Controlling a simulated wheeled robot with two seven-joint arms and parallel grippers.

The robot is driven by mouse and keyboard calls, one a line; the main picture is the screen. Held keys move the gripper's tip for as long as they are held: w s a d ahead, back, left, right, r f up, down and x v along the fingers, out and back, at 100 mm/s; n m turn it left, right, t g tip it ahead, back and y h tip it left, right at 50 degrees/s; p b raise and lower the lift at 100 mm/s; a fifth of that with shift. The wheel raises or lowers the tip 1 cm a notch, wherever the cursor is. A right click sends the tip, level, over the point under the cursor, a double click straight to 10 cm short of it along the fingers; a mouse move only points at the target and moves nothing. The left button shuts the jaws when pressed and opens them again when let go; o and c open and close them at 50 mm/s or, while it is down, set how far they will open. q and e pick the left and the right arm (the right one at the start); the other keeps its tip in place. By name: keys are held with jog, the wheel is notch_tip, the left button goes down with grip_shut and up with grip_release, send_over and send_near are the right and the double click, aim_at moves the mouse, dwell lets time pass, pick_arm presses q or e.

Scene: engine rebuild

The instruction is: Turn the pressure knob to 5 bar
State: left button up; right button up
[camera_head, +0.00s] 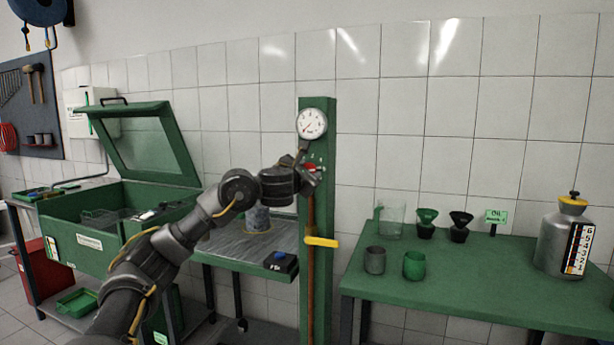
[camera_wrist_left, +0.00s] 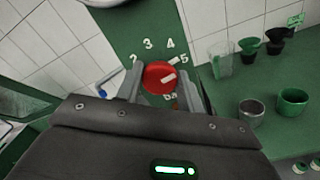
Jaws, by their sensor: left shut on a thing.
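The red pressure knob (camera_wrist_left: 158,77) sits on the green post (camera_head: 318,230), below a round white gauge (camera_head: 312,123). In the left wrist view the numbers 2, 3, 4 and 5 arc above the knob. A white mark on the knob's face points right and slightly up, roughly toward the 5; its exact alignment is hard to tell. My left gripper (camera_head: 309,172) has its fingers on both sides of the knob and is shut on it; the fingers also show in the left wrist view (camera_wrist_left: 160,85). The gauge reading is too small to be sure of. My right gripper is out of view.
A yellow lever (camera_head: 321,241) sticks out from the post below the knob. A green cabinet with a raised lid (camera_head: 150,140) stands at left. At right, a green table (camera_head: 470,292) holds cups, funnels and a metal canister (camera_head: 563,240).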

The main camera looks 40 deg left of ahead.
pick_arm(q)
jog(key=shift+f+m, duration=0.2)
jog(key=shift+m, duration=0.7)
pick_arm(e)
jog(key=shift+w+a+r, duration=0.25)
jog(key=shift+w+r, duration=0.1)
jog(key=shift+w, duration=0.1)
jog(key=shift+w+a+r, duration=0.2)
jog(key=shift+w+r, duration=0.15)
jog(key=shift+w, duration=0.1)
pick_arm(q)
jog(key=o, duration=1)
jog(key=shift+r, duration=0.1)
